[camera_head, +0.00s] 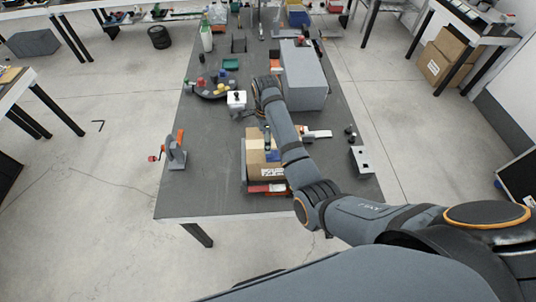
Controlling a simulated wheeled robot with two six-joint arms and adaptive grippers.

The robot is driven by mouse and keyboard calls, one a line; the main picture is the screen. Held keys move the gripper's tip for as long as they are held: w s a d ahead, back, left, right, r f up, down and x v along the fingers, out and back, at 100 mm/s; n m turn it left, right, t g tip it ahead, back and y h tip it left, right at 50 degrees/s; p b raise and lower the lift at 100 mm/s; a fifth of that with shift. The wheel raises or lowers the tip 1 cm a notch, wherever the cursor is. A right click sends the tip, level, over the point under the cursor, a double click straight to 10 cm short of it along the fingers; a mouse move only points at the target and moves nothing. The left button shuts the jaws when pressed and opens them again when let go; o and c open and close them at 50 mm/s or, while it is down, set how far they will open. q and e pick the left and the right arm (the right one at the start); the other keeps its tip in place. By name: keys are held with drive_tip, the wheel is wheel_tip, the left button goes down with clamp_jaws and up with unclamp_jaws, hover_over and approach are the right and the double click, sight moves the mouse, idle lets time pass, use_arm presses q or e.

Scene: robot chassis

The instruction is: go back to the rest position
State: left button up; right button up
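My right arm comes in from the lower right and reaches out over the dark workbench (212,187). Its wrist is above the middle of the bench, left of a large grey box (306,78). My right gripper (248,111) is small and dark at the end of this wrist, beside a white block with a dark top (236,99). Whether its fingers are open or shut, and whether they touch the block, cannot be made out. My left arm and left gripper do not show.
A cardboard box (257,162) lies under my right forearm. A grey and orange clamp-like tool (175,152) stands at the left edge. A round tray (200,92) holds small coloured items. The bench's front left is clear.

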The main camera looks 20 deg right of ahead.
drive_tip(key=s+d+f+n+t, duration=0.1)
drive_tip(key=s+d+f+n, duration=0.1)
drive_tip(key=s+d+n, duration=0.3)
drive_tip(key=s+d+f+n+t, duration=0.1)
drive_tip(key=s+d+f+n, duration=0.2)
drive_tip(key=s, duration=0.4)
drive_tip(key=s+r+n+t+h, duration=0.15)
drive_tip(key=s+r+n, duration=0.35)
drive_tip(key=s+n, duration=0.8)
drive_tip(key=s+d+f+b, duration=0.1)
drive_tip(key=f+b, duration=0.2)
drive_tip(key=f, duration=0.9)
drive_tip(key=s+d+f+g+b, duration=0.1)
drive_tip(key=f+b, duration=0.1)
drive_tip(key=f, duration=1)
drive_tip(key=s+d+f+b, duration=0.1)
drive_tip(key=f+b, duration=0.2)
drive_tip(key=f, duration=0.8)
use_arm(q)
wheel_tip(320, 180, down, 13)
drive_tip(key=b, duration=0.5)
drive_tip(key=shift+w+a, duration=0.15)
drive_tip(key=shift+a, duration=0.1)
use_arm(e)
drive_tip(key=s+f+g, duration=0.1)
drive_tip(key=s+f, duration=1.7)
drive_tip(key=f, duration=0.2)
drive_tip(key=shift+d+f+y, duration=0.25)
drive_tip(key=shift+d+y, duration=0.1)
drive_tip(key=shift+d, duration=0.1)
